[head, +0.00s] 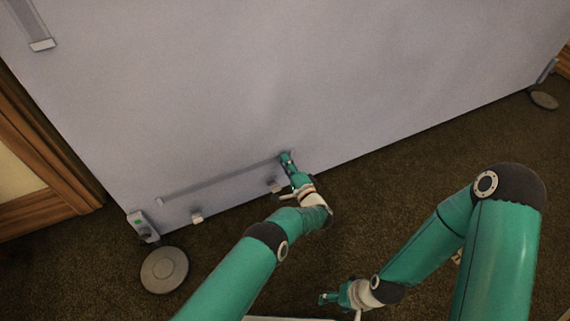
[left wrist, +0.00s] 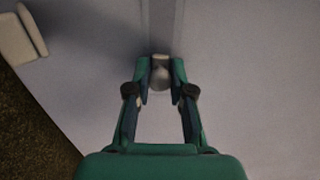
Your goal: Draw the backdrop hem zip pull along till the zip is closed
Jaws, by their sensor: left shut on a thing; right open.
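The zip (head: 220,182) runs as a grey strip along the lower part of the pale backdrop (head: 300,80), from near its lower left corner up to my left gripper. My left gripper (head: 286,160) is at the right end of the strip. In the left wrist view its fingers (left wrist: 160,75) are shut on a small light grey zip pull (left wrist: 160,72), with the strip running away beyond it. In the head view the fingers hide the pull. My right gripper (head: 335,299) is open and empty, low over the carpet and apart from the backdrop.
Small pale clips (head: 197,217) sit on the backdrop's bottom edge; one shows in the left wrist view (left wrist: 22,35). Round grey foot discs (head: 164,270) stand at both lower corners. Wooden framing (head: 40,150) is at the left. Brown carpet (head: 420,150) lies clear in front.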

